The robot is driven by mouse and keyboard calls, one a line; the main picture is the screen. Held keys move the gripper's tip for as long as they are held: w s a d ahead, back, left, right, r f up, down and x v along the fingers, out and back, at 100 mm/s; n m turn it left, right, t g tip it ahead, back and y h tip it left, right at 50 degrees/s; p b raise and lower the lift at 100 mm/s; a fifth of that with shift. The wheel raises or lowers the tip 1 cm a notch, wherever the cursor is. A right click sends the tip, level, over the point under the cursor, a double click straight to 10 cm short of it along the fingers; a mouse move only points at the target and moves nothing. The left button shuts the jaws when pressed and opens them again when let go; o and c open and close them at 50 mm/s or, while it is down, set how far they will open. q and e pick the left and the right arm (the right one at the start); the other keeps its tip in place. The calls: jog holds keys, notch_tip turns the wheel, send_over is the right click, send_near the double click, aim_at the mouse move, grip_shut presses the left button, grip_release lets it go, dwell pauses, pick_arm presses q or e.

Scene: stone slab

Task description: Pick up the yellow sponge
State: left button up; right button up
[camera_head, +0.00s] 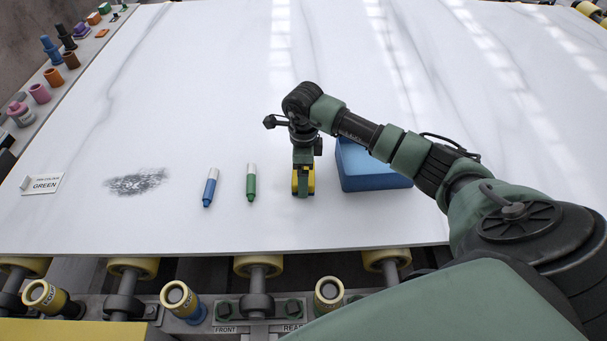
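A small yellow piece, which looks like the yellow sponge (311,181), shows at the tip of my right gripper (302,180), low over the white slab or on it. A dark green finger covers its middle, with yellow on both sides. The far finger is hidden, so I cannot tell whether the gripper is open or shut, or whether the sponge touches the slab. My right arm comes in from the right and the gripper points down. My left gripper is not in view.
A blue block (372,168) sits just right of the gripper, partly behind my arm. A green marker (251,184) and a blue marker (210,188) lie left. Farther left are a dark smudge (137,182) and a "GREEN" card (42,184). The slab's far part is clear.

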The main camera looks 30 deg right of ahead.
jog(key=shift+r, duration=0.15)
notch_tip(320, 180, up, 20)
jog(key=b, duration=0.1)
jog(key=shift+b, duration=0.4)
